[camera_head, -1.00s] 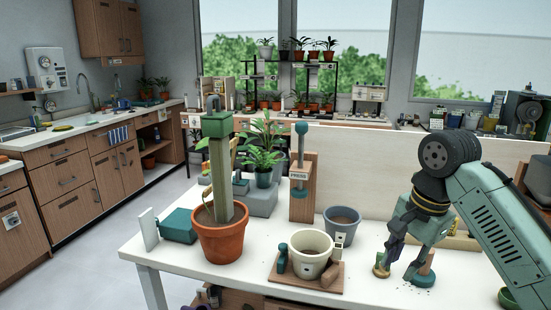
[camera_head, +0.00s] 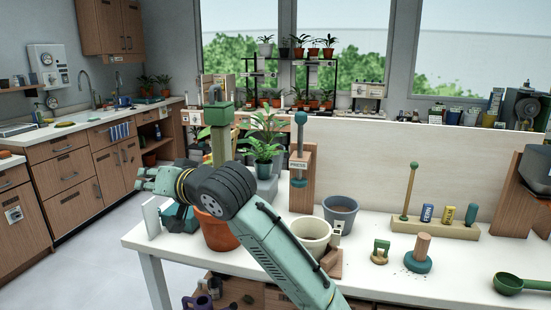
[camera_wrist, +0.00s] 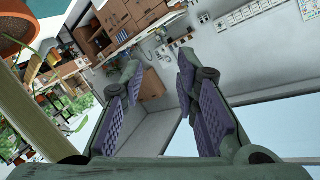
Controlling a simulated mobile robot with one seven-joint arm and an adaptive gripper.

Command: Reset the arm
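My gripper (camera_head: 146,179) is at the left of the head view, pointing left, above the table's left end. My arm crosses in front of the terracotta pot (camera_head: 222,236) and hides part of it. In the wrist view my gripper (camera_wrist: 158,108) has its two fingers apart, with nothing between them. Through the gap I see the floor and cabinets, and the view is strongly tilted. The green-topped post (camera_head: 220,138) rises from the terracotta pot behind my arm.
The white table (camera_head: 400,270) holds a cream pot (camera_head: 308,232), a grey pot (camera_head: 341,212), a teal-based wooden tamper (camera_head: 420,252), a small green-handled tool (camera_head: 380,250), a wooden rack (camera_head: 440,227) and a green scoop (camera_head: 515,283). A press stand (camera_head: 302,180) stands behind. The floor left is clear.

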